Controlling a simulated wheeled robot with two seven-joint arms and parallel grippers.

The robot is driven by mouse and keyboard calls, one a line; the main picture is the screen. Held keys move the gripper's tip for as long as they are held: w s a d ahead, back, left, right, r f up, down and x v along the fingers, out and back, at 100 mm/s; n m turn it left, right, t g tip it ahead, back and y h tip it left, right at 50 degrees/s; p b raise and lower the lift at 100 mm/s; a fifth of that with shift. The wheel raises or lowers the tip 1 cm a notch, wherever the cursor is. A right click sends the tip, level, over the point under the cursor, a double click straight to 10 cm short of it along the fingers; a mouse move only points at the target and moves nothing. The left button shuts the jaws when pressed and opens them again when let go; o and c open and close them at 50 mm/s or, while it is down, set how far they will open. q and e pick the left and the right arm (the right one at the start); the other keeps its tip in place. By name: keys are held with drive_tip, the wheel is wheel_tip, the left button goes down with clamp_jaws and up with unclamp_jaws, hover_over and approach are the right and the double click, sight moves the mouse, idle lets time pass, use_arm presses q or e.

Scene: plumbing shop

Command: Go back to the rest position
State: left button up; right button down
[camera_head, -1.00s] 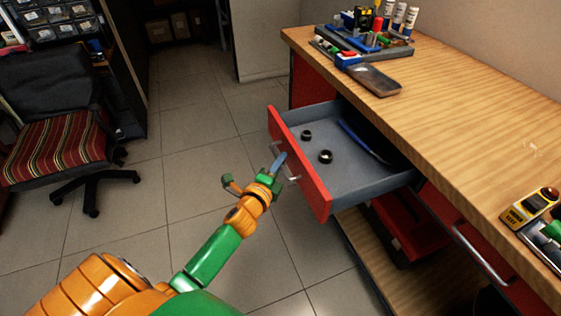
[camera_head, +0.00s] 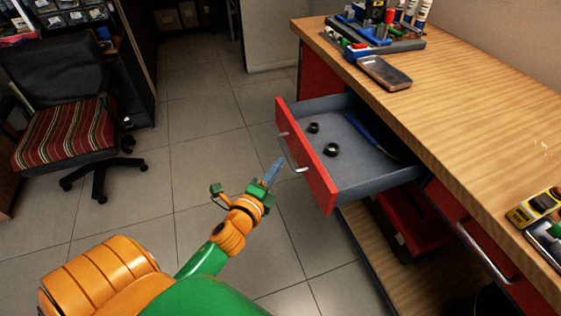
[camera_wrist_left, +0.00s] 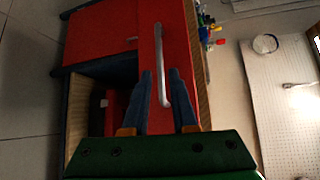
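My left gripper (camera_head: 271,174) is in front of the open drawer, with its blue fingers pointing toward the drawer's handle (camera_head: 290,154). In the left wrist view the two fingers (camera_wrist_left: 161,76) stand apart with nothing clamped between them. The metal handle (camera_wrist_left: 159,60) lies ahead of them on the red drawer front. My right gripper is not in view.
The wooden workbench top (camera_head: 470,110) runs along the right, with a phone-like device (camera_head: 384,73), a tool tray and a yellow meter (camera_head: 535,207) on it. An office chair (camera_head: 70,135) stands at the left. The tiled floor (camera_head: 215,130) between is clear.

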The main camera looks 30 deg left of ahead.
use_arm(q)
drive_tip(key=shift+f, duration=0.1)
idle(0.3)
drive_tip(key=s+d+f+n+g+h+p, duration=0.1)
drive_tip(key=s+f+n+g+p, duration=0.2)
drive_tip(key=f, duration=0.4)
drive_tip(key=s+d+f+n+g, duration=0.1)
drive_tip(key=s+f+n+g, duration=0.2)
drive_tip(key=s+f, duration=0.4)
drive_tip(key=s+d+f+n+g+h+p, duration=0.1)
drive_tip(key=s+d+f+n+g+p, duration=0.15)
drive_tip(key=f, duration=0.55)
drive_tip(key=s+d+f+n+g, duration=0.1)
drive_tip(key=s+f+n+g, duration=0.2)
drive_tip(key=s, duration=0.7)
drive_tip(key=s+f+n+g+p, duration=0.1)
drive_tip(key=s+f+n+g, duration=0.2)
drive_tip(key=s, duration=0.8)
drive_tip(key=shift+d+f+n+g, duration=0.35)
drive_tip(key=shift+f+n, duration=0.3)
drive_tip(key=shift+f, duration=0.25)
